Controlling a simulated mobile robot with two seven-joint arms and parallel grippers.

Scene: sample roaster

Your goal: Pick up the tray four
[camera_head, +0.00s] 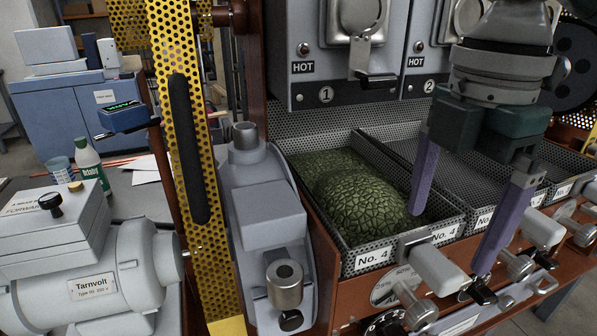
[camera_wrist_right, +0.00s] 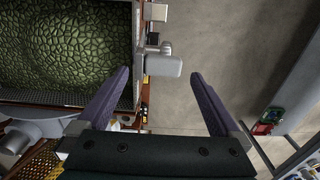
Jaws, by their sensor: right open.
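Tray four (camera_head: 352,262) is a perforated metal tray with "No. 4" labels on its front, heaped with green beans (camera_head: 352,195). It sits in the roaster's front row, below the unit marked 1. A pale grey handle (camera_head: 437,268) sticks out from its front. My right gripper (camera_head: 450,243) is open and empty, its purple fingers pointing down around the handle area. In the right wrist view the handle (camera_wrist_right: 163,62) appears between the spread fingertips (camera_wrist_right: 161,74), with the bean-filled tray (camera_wrist_right: 138,55) at upper left. I cannot tell whether a finger touches the handle. My left gripper is out of view.
Dark, empty-looking perforated trays (camera_head: 405,150) stand to the right, partly behind my right gripper. Grey knobs and handles (camera_head: 519,266) line the front below. A grey motor (camera_head: 120,262) and yellow perforated guard (camera_head: 215,265) are on the left. Floor (camera_wrist_right: 245,60) is open beyond the handle.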

